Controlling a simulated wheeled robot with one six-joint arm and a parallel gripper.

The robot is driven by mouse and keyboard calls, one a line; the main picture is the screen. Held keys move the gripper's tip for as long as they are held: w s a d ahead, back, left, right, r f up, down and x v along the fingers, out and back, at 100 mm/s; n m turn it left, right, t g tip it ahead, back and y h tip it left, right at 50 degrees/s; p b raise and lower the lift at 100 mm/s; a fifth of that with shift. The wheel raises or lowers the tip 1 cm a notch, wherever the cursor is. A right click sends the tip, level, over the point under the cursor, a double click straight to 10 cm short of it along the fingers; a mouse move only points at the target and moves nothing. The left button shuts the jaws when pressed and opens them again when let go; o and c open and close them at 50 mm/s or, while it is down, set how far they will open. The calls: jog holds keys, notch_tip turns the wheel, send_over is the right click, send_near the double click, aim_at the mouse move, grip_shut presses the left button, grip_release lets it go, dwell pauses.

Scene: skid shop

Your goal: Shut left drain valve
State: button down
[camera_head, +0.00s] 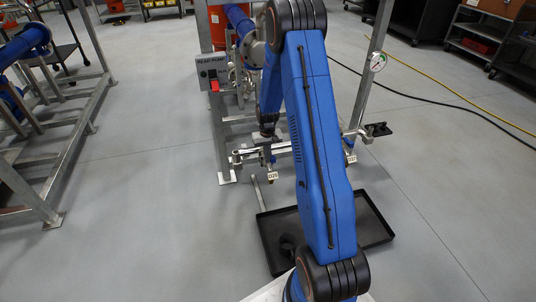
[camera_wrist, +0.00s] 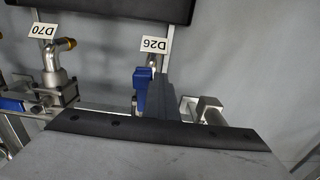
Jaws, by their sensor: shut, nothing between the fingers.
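The left drain valve, tagged D26, hangs on the skid's low front pipe; its tag (camera_head: 272,176) shows in the head view. In the wrist view its blue handle (camera_wrist: 142,78) stands just left of my fingers, with the tag above. I cannot tell whether they touch. My gripper (camera_wrist: 163,82) is shut and empty, its dark fingers close together; in the head view it (camera_head: 266,138) is small at the left valve.
A black drip tray (camera_head: 378,238) lies on the floor below the valves. A pump switch box (camera_head: 213,73) and a gauge (camera_head: 378,62) are on the skid frame. Another metal frame (camera_head: 40,205) stands at left. A black cable and a yellow cable cross the floor at right.

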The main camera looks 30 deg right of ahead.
aim_at(274, 157)
jog(key=shift+s+d, duration=0.25)
jog(key=shift+d, duration=0.3)
jog(key=shift+s+d, duration=0.25)
jog(key=shift+d, duration=0.75)
